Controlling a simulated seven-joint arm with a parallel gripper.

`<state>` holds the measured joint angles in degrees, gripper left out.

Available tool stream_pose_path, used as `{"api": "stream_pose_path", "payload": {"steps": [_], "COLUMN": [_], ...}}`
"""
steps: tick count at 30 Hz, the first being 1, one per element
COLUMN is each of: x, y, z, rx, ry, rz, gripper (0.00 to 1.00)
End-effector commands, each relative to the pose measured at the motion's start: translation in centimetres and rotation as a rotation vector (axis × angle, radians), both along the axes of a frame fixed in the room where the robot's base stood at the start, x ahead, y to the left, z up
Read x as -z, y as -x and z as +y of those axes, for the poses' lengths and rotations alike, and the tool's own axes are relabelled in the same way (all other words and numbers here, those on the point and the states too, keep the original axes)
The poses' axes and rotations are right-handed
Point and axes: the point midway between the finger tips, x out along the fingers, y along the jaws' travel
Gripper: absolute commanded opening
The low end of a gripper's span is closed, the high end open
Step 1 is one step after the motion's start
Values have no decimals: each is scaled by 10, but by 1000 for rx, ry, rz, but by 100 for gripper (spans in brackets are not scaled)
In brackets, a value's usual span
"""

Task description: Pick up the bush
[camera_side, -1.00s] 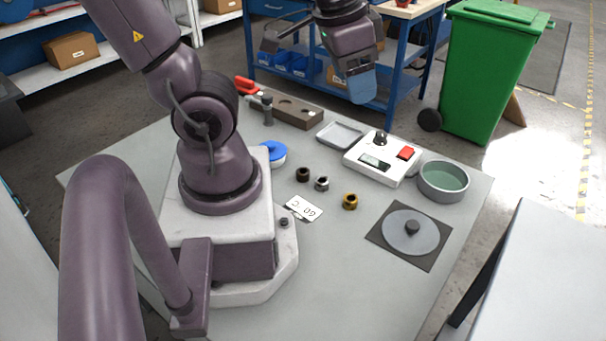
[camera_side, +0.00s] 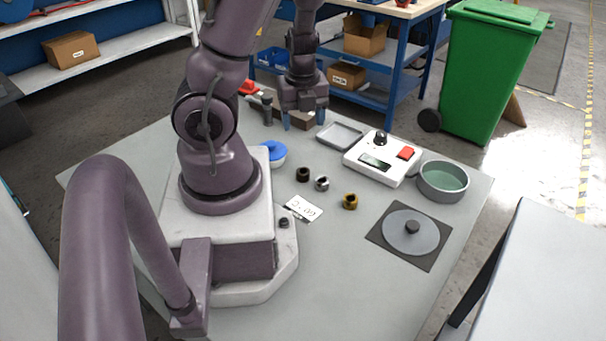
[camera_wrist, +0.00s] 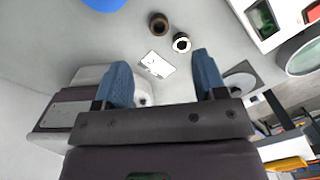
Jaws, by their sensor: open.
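Three small ring-shaped bushes lie on the grey table in the side view: a dark brown one (camera_side: 303,174), a silver one (camera_side: 322,183) and a brass-coloured one (camera_side: 350,201). The brown bush (camera_wrist: 158,24) and silver bush (camera_wrist: 181,42) also show near the top of the wrist view; I cannot make out the brass one there. My gripper (camera_side: 304,118) points down with its blue fingers apart and empty. It is above the back of the table, behind the bushes and clear of them. The fingers (camera_wrist: 162,78) are also spread in the wrist view.
A white label card (camera_side: 304,208) lies in front of the bushes. Around them are a blue-lidded round tub (camera_side: 274,154), a shallow grey tray (camera_side: 341,135), a white device (camera_side: 381,165), a round bowl (camera_side: 443,187) and a disc on a dark mat (camera_side: 408,247). A brown block stands by my gripper.

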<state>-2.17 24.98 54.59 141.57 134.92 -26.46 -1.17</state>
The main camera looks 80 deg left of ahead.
Motion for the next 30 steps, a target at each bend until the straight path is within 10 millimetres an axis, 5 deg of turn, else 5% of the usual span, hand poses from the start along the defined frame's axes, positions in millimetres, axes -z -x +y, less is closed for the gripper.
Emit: {"api": "stream_pose_path", "payload": {"steps": [7,21,30], "x": [12,69,82], "y": [3,2,2], "z": [-13,-12,-12], "rx": [40,39,40], "ry": [74,71,71], "rz": [19,17,17], "gripper": [65,65,65]}}
